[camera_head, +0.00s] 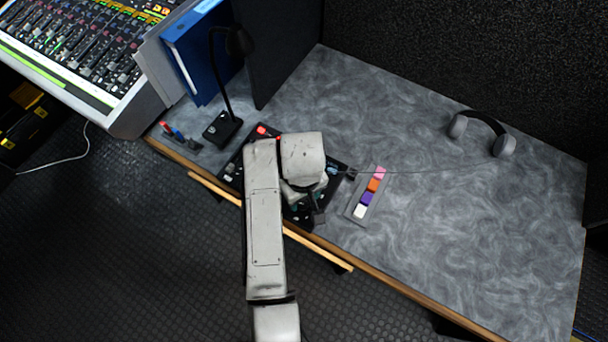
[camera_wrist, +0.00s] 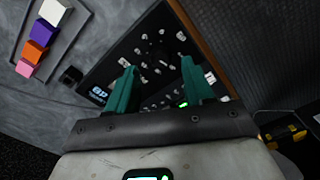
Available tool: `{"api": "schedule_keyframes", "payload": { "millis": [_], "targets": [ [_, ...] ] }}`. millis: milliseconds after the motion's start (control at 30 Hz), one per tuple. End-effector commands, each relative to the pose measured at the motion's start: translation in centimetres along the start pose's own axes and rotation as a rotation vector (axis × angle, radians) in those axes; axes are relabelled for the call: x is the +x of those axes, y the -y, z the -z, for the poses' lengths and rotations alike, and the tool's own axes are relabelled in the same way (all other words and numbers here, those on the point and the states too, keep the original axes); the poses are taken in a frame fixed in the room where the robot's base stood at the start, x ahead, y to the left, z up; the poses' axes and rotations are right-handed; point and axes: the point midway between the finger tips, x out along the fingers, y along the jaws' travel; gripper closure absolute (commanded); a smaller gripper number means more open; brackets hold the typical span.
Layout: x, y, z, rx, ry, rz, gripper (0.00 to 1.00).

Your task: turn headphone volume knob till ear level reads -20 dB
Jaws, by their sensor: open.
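A black control panel (camera_head: 236,160) lies on the desk near its front edge, mostly covered by my arm in the head view. In the wrist view the panel (camera_wrist: 110,68) shows many small silver knobs and switches. My gripper (camera_wrist: 158,64) is open, its two green fingers wide apart over the panel. Small knobs (camera_wrist: 158,70) show between the fingertips, and I see nothing gripped. I cannot tell which is the headphone volume knob. A small green light shows between the fingers. No ear level reading is legible. The headphones (camera_head: 505,145) lie at the right, with a thin cable running towards the panel.
A tray of coloured blocks (camera_head: 352,213) lies right of the panel. A gooseneck microphone (camera_head: 222,128), blue binder (camera_head: 190,55) and mixing console (camera_head: 85,45) stand at the left. A wooden rail (camera_head: 320,251) runs along the front. The desk's right side is largely clear.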

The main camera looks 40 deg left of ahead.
Motion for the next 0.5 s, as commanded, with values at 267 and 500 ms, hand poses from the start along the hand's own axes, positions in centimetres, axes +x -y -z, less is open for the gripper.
{"api": "schedule_keyframes", "payload": {
  "millis": [267,500],
  "targets": [
    [3.1,0.0,0.0,0.0,0.0,0.0,0.48],
    [3.5,0.0,0.0,0.0,-0.002,-0.001,0.48]
  ]
}}
